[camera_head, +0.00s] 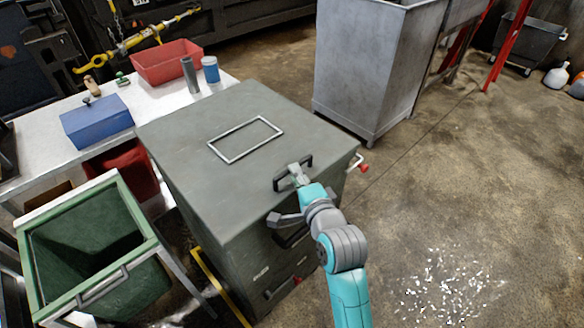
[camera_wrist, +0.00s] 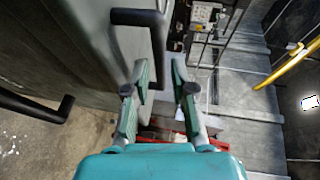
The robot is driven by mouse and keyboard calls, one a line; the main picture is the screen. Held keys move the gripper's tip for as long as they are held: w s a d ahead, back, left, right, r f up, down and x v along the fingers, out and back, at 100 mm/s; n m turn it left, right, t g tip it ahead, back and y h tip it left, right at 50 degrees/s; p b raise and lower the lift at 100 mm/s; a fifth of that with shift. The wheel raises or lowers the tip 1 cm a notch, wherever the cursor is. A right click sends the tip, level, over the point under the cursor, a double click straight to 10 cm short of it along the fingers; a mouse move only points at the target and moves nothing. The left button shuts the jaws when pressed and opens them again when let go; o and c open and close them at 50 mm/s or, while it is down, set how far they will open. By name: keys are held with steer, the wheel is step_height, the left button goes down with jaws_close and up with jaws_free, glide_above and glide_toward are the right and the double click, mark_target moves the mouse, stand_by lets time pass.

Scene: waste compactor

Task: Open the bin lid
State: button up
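The bin (camera_head: 190,140) is a large dark grey-green box, and its flat lid (camera_head: 200,112) lies shut on top. A black lid handle (camera_head: 308,166) stands at the lid's front right edge. My gripper (camera_head: 298,176) is at this handle in the head view and partly hides it. In the wrist view my gripper (camera_wrist: 160,75) is open, with a finger on each side of the black handle bar (camera_wrist: 158,45). A small gap seems to show between bar and fingers; I cannot tell whether either touches. Another black handle (camera_wrist: 35,103) shows at the left of the wrist view.
An open green bin (camera_head: 150,245) stands at the lower left. A white table (camera_head: 45,150) behind it carries a blue box (camera_head: 97,121) and a red tray (camera_head: 167,62). A grey metal container (camera_head: 375,65) stands behind right. The floor at right is mostly clear.

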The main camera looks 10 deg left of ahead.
steer(key=shift+x, duration=1.8)
jaws_close()
